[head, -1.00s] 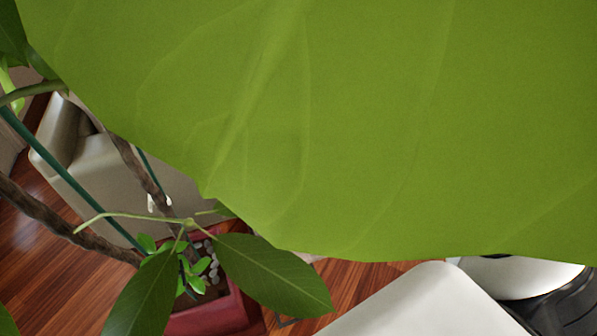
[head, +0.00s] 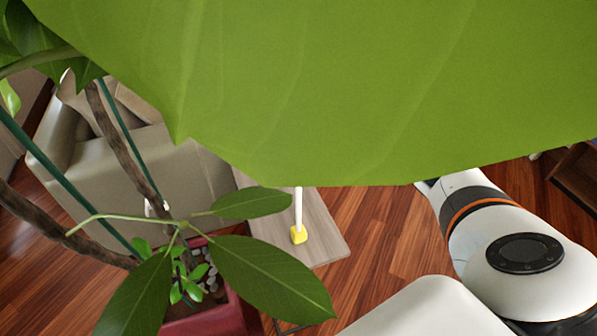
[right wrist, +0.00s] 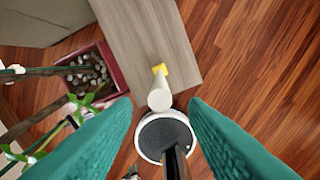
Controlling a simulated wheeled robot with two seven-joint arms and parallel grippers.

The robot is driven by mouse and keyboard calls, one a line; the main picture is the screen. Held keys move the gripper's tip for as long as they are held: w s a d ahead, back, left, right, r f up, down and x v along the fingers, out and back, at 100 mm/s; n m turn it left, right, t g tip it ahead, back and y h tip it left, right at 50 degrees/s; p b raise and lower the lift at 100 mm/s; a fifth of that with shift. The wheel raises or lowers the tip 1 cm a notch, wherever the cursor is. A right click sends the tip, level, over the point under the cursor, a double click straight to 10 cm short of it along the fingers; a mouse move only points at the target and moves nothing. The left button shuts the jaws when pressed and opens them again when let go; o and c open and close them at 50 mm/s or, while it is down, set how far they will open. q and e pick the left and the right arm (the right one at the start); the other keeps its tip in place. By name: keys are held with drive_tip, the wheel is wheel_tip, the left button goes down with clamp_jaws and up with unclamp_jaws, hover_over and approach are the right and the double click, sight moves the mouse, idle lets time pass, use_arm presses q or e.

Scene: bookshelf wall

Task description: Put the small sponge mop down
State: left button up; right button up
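The small sponge mop stands about upright on a grey wooden board-like top (head: 325,240). Its yellow sponge foot (head: 298,234) and lower white handle show in the head view; a big leaf hides the rest. In the right wrist view I look down along its white handle (right wrist: 159,92) to the yellow foot (right wrist: 160,69). My right gripper (right wrist: 161,102) has its teal fingers wide apart. The handle's upper end appears between the fingertips, with a gap on both sides. A leaf hides this gripper in the head view. My left gripper is not in view.
A large green leaf (head: 330,80) blocks the head view's upper part. A plant in a red pot (head: 225,310) stands left of the wooden top, with a beige armchair (head: 190,165) behind. A round grey disc with a white rim (right wrist: 165,136) lies below the handle in the wrist view.

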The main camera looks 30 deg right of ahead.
drive_tip(key=shift+r, duration=1.85)
